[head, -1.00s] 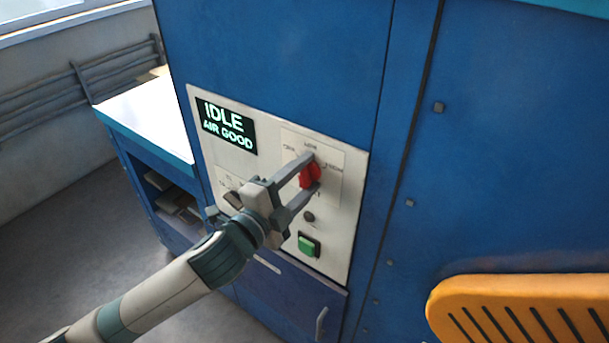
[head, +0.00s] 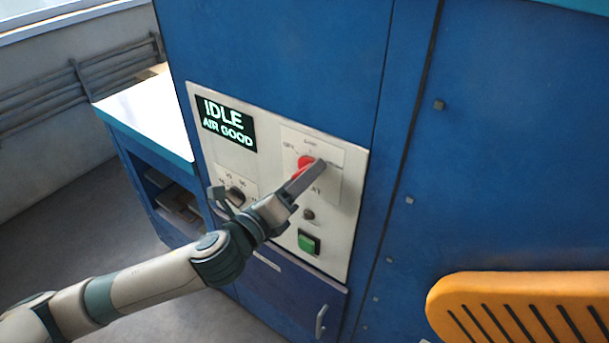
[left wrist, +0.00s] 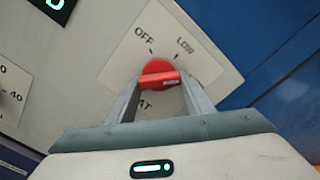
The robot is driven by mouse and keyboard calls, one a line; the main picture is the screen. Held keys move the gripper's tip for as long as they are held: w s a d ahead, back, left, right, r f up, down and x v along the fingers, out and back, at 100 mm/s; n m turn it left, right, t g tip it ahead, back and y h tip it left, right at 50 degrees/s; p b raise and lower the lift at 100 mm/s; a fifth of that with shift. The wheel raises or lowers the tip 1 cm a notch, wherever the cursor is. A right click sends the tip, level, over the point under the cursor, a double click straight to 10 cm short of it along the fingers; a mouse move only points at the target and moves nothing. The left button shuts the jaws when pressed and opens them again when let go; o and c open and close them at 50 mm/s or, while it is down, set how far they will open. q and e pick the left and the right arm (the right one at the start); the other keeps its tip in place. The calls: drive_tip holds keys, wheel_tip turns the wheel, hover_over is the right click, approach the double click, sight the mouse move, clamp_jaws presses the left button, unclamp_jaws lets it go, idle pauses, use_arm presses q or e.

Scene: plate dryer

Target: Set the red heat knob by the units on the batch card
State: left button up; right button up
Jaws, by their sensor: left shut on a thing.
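The red heat knob (head: 304,162) is on the white control panel (head: 345,220). It also shows in the left wrist view (left wrist: 158,72), with its grip bar lying nearly level in that picture. My left gripper (head: 318,168) is shut on the knob, one finger on each side of the bar in the wrist view (left wrist: 160,88). OFF and LOW are legible around the knob in the wrist view. The fingers cover other marks and part of the HEAT label. I cannot tell for sure which mark the knob points at. No batch card is seen.
A display (head: 227,125) reads IDLE, AIR GOOD. A dark dial (head: 236,195) with numbers is left of my gripper. A small dark button (head: 308,214) and a green button (head: 309,242) sit below the knob. An orange slatted piece (head: 520,305) is at lower right.

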use_arm(q)
drive_tip(key=shift+w+a+m, duration=0.1)
drive_tip(key=shift+m, duration=1.8)
use_arm(e)
drive_tip(key=shift+d, duration=0.2)
use_arm(q)
drive_tip(key=o, duration=1.1)
drive_tip(key=shift+c, duration=0.2)
use_arm(e)
drive_tip(key=shift+a, duration=0.2)
use_arm(q)
drive_tip(key=shift+a+f, duration=0.1)
use_arm(e)
drive_tip(key=shift+s, duration=0.1)
